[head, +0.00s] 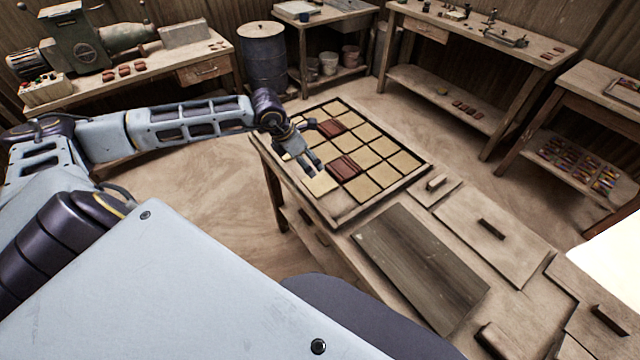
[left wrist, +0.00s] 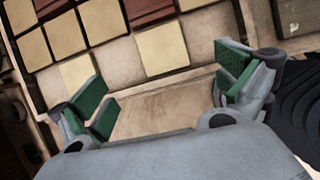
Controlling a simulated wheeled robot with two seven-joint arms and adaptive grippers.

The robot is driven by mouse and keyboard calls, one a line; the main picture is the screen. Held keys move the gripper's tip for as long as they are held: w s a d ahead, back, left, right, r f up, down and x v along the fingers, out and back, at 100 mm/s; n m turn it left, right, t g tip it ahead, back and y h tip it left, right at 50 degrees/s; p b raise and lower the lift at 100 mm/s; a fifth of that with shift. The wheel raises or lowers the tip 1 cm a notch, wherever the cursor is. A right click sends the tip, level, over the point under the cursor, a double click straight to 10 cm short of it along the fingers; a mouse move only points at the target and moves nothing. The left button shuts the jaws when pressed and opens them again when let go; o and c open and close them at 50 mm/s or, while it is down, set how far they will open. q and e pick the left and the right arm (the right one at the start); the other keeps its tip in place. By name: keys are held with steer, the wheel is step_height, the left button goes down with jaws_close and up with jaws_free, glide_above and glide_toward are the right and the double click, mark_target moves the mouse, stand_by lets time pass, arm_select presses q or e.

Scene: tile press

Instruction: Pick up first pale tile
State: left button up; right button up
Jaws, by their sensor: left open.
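A wooden tray (head: 357,213) on the workbench holds a grid of pale tiles (head: 382,175) and two dark red tiles (head: 343,168). My left gripper (head: 301,160) is open over the near-left part of the tray. A pale tile (head: 320,184) lies just beside its fingers. In the left wrist view, the green-padded fingers of the left gripper (left wrist: 163,82) are spread apart with nothing held between them. Pale tiles (left wrist: 162,48) and a dark red tile (left wrist: 148,10) lie beyond the fingertips. My right gripper is not in view.
A dark flat board (head: 420,265) lies on the bench nearer than the tray. Panels with handles (head: 492,229) lie to its right. Other benches and a barrel (head: 263,55) stand along the walls. Bare floor surrounds the bench.

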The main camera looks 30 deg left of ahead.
arm_select(q)
steer(key=shift+s+a+f, duration=0.1)
steer(key=shift+a+f, duration=0.05)
stand_by(0.4)
glide_above(319, 183)
steer(key=s+a, duration=0.1)
steer(key=s, duration=0.1)
steer(key=shift+w+f+p, duration=0.15)
steer(key=shift+f+p, duration=0.25)
steer(key=shift+f, duration=3.55)
steer(key=shift+f, duration=0.45)
steer(key=shift+s+p+x, duration=0.25)
steer(key=shift+p+x, duration=0.25)
steer(key=shift+x, duration=1.75)
